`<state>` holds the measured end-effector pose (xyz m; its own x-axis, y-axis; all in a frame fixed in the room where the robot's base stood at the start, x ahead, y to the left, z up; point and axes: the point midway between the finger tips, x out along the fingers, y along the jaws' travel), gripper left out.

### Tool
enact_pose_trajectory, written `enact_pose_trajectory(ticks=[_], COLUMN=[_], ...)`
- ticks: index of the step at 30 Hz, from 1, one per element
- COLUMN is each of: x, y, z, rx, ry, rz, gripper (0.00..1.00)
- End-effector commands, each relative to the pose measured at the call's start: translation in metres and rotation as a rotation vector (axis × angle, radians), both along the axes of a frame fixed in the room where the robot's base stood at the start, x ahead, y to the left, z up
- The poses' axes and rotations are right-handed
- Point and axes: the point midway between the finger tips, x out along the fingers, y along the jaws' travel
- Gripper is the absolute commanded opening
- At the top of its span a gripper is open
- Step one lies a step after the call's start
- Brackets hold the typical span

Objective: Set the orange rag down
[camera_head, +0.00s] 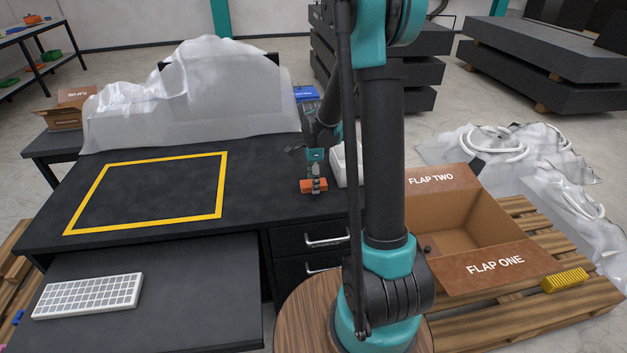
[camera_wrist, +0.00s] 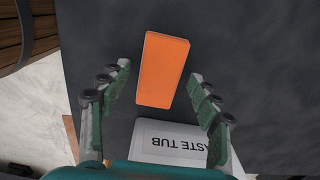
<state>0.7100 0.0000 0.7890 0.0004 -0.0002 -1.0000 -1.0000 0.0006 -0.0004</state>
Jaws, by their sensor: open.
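The orange rag (camera_head: 307,185) is a small orange block shape lying on the black desk top near its right end. In the wrist view the orange rag (camera_wrist: 162,70) lies flat on the dark surface, just beyond and between the fingertips. My gripper (camera_head: 316,178) is right at the rag and partly covers it in the head view. In the wrist view my gripper (camera_wrist: 158,78) has its fingers spread wide, with visible gaps between both fingers and the rag. The gripper is open and holds nothing.
A white tub (camera_wrist: 168,142), lettered "ASTE TUB" in view, stands close to the gripper. A yellow-outlined rectangle (camera_head: 150,163) marks the desk's left part. Plastic sheeting (camera_head: 200,95) covers the desk's back. An open cardboard box (camera_head: 465,235) sits on a pallet at right.

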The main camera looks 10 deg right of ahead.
Motion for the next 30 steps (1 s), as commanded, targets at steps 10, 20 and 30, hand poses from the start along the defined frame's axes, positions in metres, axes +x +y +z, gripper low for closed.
enact_pose_trajectory(ticks=[10, 20, 30], x=[0.0, 0.0, -0.017], y=[0.0, 0.0, -0.004], z=[0.046, 0.104, 0.12], rx=[0.0, 0.0, 0.001], ry=[0.0, 0.0, -0.025], rz=[0.0, 0.0, 0.106], gripper=[0.63, 0.63, 0.63])
